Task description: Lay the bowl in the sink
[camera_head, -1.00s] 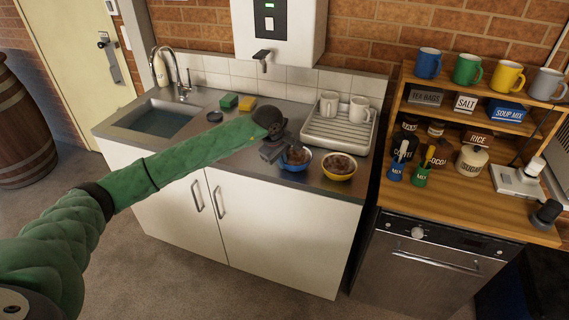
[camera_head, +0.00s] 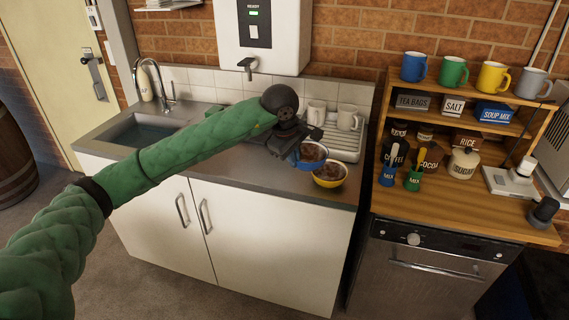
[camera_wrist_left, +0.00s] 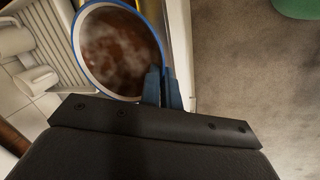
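The blue bowl (camera_head: 309,162) holds brown contents and is at the right part of the counter, overlapping the yellow bowl in the head view. My left gripper (camera_head: 293,152) is at its left side. In the left wrist view the blue bowl (camera_wrist_left: 88,62) fills the upper left, and the two fingers of my left gripper (camera_wrist_left: 161,88) are close together at its rim, shut on it. Whether its base clears the counter is hard to tell. The sink (camera_head: 150,132), with water in its basin, is at the counter's left end, partly behind my left arm. My right gripper is not in view.
A yellow bowl (camera_head: 329,183) with brown contents stands at the counter's front edge, close to the blue bowl. A drying rack (camera_head: 345,149) with pale mugs is behind. A tall tap (camera_head: 160,78) rises behind the sink. My arm hides much of the middle counter.

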